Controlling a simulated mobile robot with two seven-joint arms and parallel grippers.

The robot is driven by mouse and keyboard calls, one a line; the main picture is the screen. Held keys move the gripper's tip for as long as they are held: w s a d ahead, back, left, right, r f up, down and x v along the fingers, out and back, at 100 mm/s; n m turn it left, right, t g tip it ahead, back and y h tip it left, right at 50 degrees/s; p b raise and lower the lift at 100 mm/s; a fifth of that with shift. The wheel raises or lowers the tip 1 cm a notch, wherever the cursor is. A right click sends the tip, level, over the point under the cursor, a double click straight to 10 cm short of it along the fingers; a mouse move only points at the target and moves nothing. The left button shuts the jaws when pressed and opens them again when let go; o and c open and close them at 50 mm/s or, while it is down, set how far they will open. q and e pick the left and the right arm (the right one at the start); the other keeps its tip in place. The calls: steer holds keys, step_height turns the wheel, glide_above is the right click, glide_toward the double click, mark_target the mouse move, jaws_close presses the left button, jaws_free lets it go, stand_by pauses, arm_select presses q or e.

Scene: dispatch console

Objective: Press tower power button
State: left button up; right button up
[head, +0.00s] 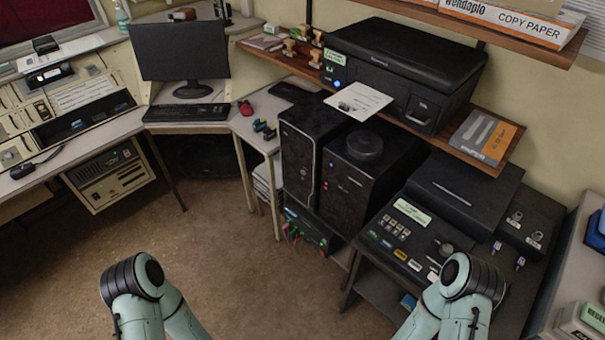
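Two black tower cases stand side by side at the middle of the head view. The left tower (297,171) is narrower, with a glossy front edge. The right tower (345,205) is wider and shows a small blue light (331,166) and a small red light (326,182) on its front. I cannot tell which small front feature is the power button. A beige computer case (110,176) hangs under the left desk. Both my arms show at the bottom edge, well short of the towers. Neither gripper is in view.
A round black object (365,147) sits on the right tower. A wooden shelf with a black printer (405,75) overhangs behind the towers. A black control panel (415,235) stands right of them. Brown floor (235,265) in front is clear.

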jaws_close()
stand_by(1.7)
